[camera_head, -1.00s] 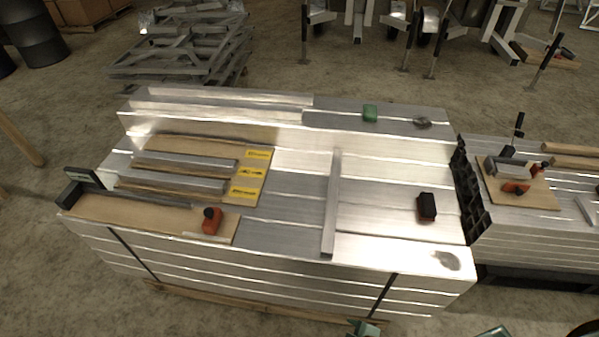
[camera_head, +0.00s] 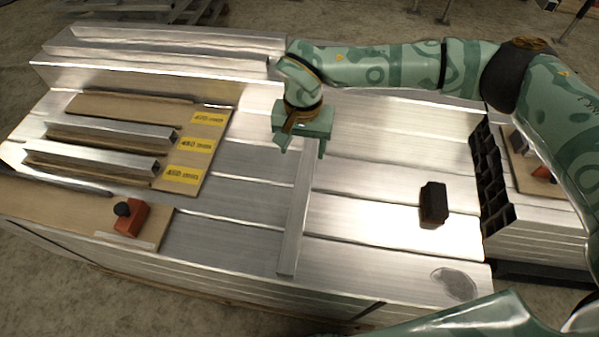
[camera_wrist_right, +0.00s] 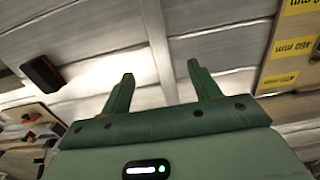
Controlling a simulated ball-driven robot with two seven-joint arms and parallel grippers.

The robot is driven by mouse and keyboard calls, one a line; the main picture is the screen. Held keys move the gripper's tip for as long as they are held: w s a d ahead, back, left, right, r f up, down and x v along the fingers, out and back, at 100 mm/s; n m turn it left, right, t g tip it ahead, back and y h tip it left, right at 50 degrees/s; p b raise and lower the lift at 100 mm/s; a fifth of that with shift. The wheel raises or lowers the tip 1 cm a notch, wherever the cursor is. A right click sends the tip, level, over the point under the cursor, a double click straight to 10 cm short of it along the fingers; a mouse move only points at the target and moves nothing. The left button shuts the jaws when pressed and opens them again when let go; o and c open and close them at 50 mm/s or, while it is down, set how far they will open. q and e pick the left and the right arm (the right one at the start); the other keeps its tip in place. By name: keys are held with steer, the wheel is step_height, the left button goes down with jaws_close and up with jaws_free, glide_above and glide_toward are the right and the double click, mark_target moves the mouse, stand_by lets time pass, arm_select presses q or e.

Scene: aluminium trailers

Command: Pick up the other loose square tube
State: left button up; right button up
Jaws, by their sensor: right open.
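A loose square tube (camera_head: 294,225) lies across the flat top of the stack of aluminium profiles, running from under my right gripper toward the near edge. My right gripper (camera_head: 302,151) is open above the tube's far part, with one finger to each side in the picture; it hides the tube's far end. In the right wrist view the tube (camera_wrist_right: 156,38) runs up between the two spread fingers of the gripper (camera_wrist_right: 160,75), with no visible contact. Two shorter square tubes (camera_head: 125,134) (camera_head: 100,160) lie on the wooden board at the left. My left gripper is not in view.
The wooden board (camera_head: 222,100) carries yellow length labels (camera_head: 196,145). A red-and-black tool (camera_head: 131,217) stands on the near-left plank. A dark block (camera_head: 433,204) sits right of the loose tube. Raised profiles (camera_head: 160,73) border the far left. The top around the tube is clear.

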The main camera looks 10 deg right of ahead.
steer(key=b, duration=0.3)
glide_above(304, 180)
steer(key=f, duration=0.9)
steer(key=shift+s+a+f, duration=0.25)
steer(key=shift+a+f, duration=0.05)
steer(key=shift+a, duration=0.05)
steer(key=shift+f, duration=0.5)
steer(key=shift+f+b, duration=0.3)
steer(key=shift+b, duration=0.05)
steer(key=f, duration=0.1)
steer(key=f+b, duration=0.2)
steer(key=f, duration=0.1)
steer(key=shift+w+d+f, duration=0.1)
steer(key=shift+w+d, duration=0.1)
steer(key=shift+d, duration=0.1)
steer(key=shift+w+f, duration=0.1)
steer(key=shift+f, duration=0.15)
steer(key=shift+r, duration=0.2)
jaws_close()
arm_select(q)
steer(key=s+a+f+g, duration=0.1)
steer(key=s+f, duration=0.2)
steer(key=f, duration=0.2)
